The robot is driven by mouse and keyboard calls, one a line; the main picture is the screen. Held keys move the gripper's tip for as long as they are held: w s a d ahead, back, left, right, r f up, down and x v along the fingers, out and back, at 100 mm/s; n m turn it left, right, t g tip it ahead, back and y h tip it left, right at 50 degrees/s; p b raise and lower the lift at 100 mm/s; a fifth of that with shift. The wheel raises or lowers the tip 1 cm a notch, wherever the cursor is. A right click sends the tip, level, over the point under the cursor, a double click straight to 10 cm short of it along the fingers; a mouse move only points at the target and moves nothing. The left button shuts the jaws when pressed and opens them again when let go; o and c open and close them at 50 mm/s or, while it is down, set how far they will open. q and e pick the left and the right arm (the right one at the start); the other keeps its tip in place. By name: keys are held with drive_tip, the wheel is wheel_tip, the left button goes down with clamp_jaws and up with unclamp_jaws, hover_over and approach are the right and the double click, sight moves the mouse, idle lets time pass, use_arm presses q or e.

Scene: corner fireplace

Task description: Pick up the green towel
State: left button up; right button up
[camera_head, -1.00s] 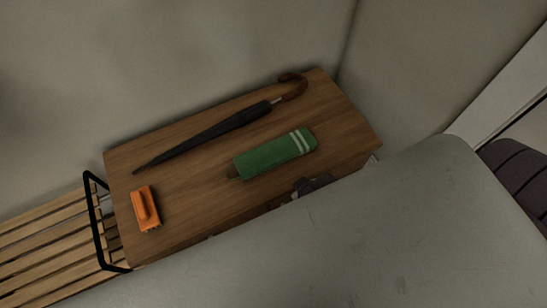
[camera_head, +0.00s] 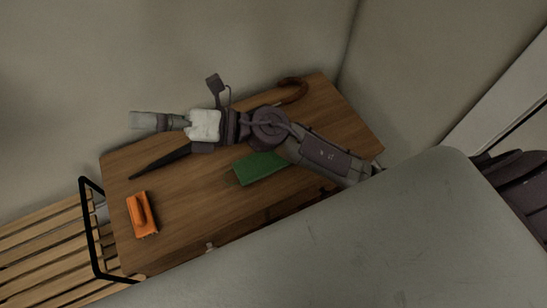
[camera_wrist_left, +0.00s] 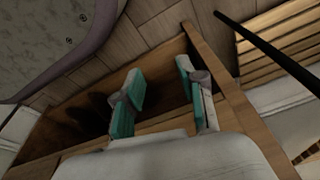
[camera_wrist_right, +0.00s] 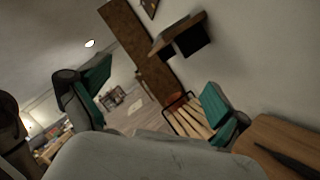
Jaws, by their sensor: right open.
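The green towel (camera_head: 260,167) lies on the wooden table, its right part hidden behind my right arm. My right gripper (camera_head: 140,121) is beyond and left of the towel, over the table's back edge by the wall, pointing left and away from the towel. In the right wrist view its teal-padded fingers (camera_wrist_right: 153,95) are wide apart with nothing between them. My left gripper does not show clearly in the head view. In the left wrist view its fingers (camera_wrist_left: 160,70) are apart and empty, in front of a wooden furniture piece; the towel is not seen there.
The wooden table (camera_head: 190,220) stands against the wall. A black umbrella (camera_head: 160,162) lies along its back, partly behind my arm. An orange object (camera_head: 142,214) lies at the left end. A slatted bench (camera_head: 45,240) with a black frame adjoins the left side.

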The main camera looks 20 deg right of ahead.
wheel_tip(320, 180, down, 5)
drive_tip(key=s+a+n+g+h, duration=0.2)
drive_tip(key=s+n+g, duration=0.1)
drive_tip(key=n+g, duration=0.35)
drive_tip(key=n+h+b, duration=0.1)
drive_tip(key=n+h, duration=0.7)
drive_tip(key=h, duration=1)
hover_over(260, 162)
drive_tip(key=shift+g, duration=0.35)
wheel_tip(260, 162, down, 24)
drive_tip(key=shift+r, duration=0.15)
drive_tip(key=shift+w+f+b, duration=0.1)
drive_tip(key=shift+f+b, duration=0.5)
drive_tip(key=shift+f, duration=2.4)
use_arm(q)
wheel_tip(260, 162, up, 6)
drive_tip(key=w, duration=0.2)
drive_tip(key=shift+w+d, duration=0.2)
drive_tip(key=shift+w, duration=0.15)
use_arm(e)
drive_tip(key=shift+c, duration=0.3)
